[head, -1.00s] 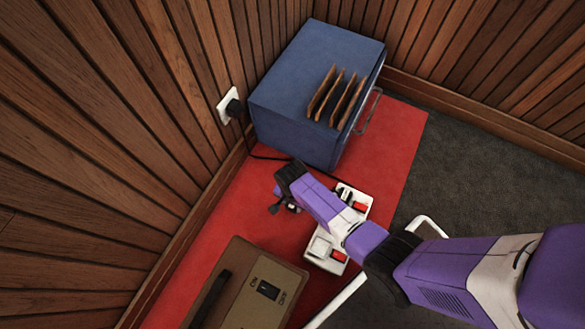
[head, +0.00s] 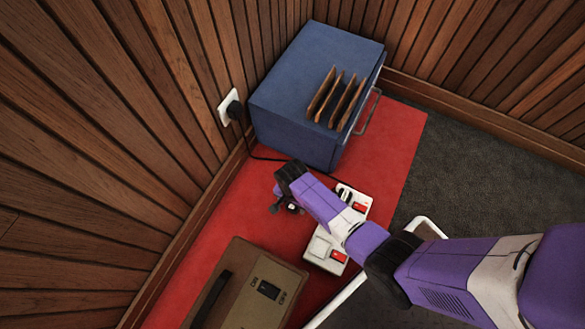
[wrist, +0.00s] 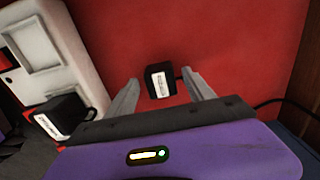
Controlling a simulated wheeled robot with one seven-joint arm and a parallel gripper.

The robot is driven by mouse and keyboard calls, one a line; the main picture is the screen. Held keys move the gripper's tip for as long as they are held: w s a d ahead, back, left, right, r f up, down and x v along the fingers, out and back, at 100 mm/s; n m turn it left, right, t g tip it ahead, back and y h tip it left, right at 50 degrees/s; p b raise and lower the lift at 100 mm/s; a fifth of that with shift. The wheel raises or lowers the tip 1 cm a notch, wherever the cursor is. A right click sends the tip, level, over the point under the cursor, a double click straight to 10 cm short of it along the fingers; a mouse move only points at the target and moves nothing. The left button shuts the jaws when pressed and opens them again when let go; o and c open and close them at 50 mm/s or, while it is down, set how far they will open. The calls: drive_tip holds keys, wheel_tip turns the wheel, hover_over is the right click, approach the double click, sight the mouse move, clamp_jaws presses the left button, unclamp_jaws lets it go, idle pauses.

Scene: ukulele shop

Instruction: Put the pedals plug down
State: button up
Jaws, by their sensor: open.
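A black plug (wrist: 158,82) with a white label shows in the wrist view against the red mat, with its cord leading off to the right. The label is too blurred to read. My gripper (wrist: 161,84) is open, with one finger on each side of this plug and a gap on both sides. Whether the plug rests fully on the mat is hard to tell. In the head view my gripper (head: 280,206) is low over the red mat (head: 385,165), left of the white power strip (head: 322,247). My arm hides part of the strip.
Another black plug (wrist: 62,114) with a white label is at the strip in the wrist view. A blue cabinet (head: 300,95) stands behind, a brown case (head: 245,290) in front. A black plug (head: 234,109) sits in the wall outlet at left. Dark carpet is clear at right.

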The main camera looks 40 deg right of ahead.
wheel_tip(320, 180, up, 11)
drive_tip(key=p, duration=0.6)
drive_tip(key=s+d+r+n+t, duration=0.2)
drive_tip(key=s+r+n+t, duration=0.6)
drive_tip(key=s, duration=0.5)
drive_tip(key=s+a+r+n+t, duration=0.1)
drive_tip(key=s+r+n+t, duration=0.1)
drive_tip(key=r, duration=1.4)
drive_tip(key=s+a+r+n+t, duration=0.1)
drive_tip(key=s+r+n+t, duration=0.2)
drive_tip(key=r, duration=1.3)
drive_tip(key=shift+s+a+t, duration=0.35)
drive_tip(key=shift+s+t, duration=0.65)
drive_tip(key=shift+s, duration=0.25)
